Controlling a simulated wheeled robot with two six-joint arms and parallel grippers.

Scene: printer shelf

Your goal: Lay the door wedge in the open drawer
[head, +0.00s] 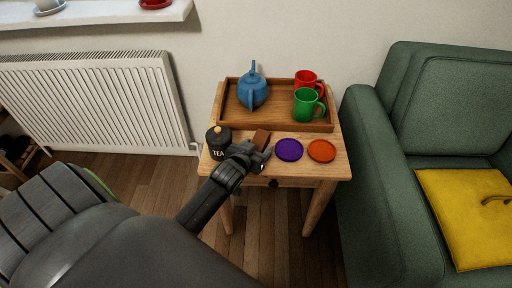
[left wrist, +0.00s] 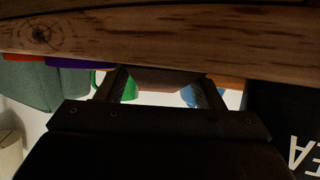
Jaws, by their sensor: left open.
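The brown door wedge (head: 261,138) lies on the small wooden side table, between the tea canister and the purple coaster. My left gripper (head: 264,156) is open at the table's front part, just in front of the wedge and partly covering it. In the left wrist view the wedge (left wrist: 167,79) shows between the two dark fingers; I cannot tell whether they touch it. The drawer front (head: 297,183) with its dark knob (head: 273,183) is below the tabletop; no open inside shows. My right gripper is out of view.
The black tea canister (head: 218,142) stands close left of my gripper. The purple coaster (head: 289,150) and orange coaster (head: 321,150) lie to the right. Behind is a wooden tray (head: 240,117) with a blue teapot, red mug and green mug. A green armchair (head: 366,170) flanks the table.

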